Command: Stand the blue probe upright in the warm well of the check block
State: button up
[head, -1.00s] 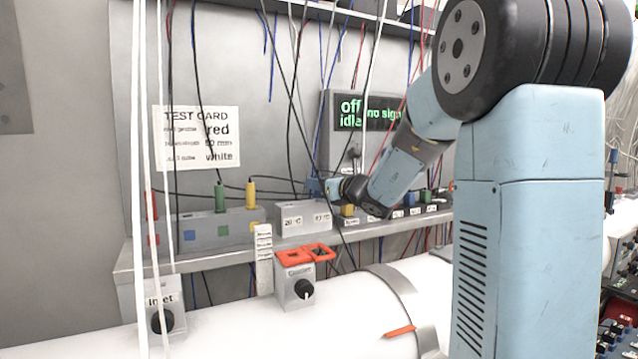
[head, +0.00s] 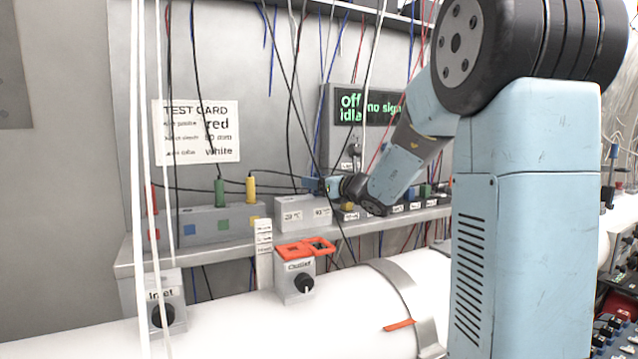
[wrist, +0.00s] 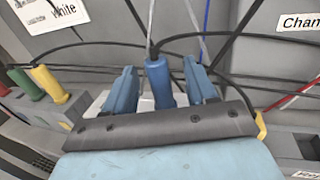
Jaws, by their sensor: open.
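The blue probe (wrist: 160,84) stands roughly upright between the fingers of my gripper (wrist: 161,92) in the wrist view, with a cable from its top. The fingers are open, with a gap on each side of the probe. In the head view my gripper (head: 322,185) is low over the right part of the pale check block (head: 302,211). The block has two temperature labels: the left reads about 20 °C, the right is too small to read surely. The probe's lower end is hidden, so I cannot tell how deep it sits in a well.
A grey rack (head: 217,224) with green and yellow probes stands left of the block on the shelf. Labelled sockets line the shelf to the right. Hanging cables cross the space. An Outlet box (head: 299,277) and white pipe (head: 345,305) lie below.

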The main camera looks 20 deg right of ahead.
jog(key=v, duration=1.4)
jog(key=shift+w, duration=0.1)
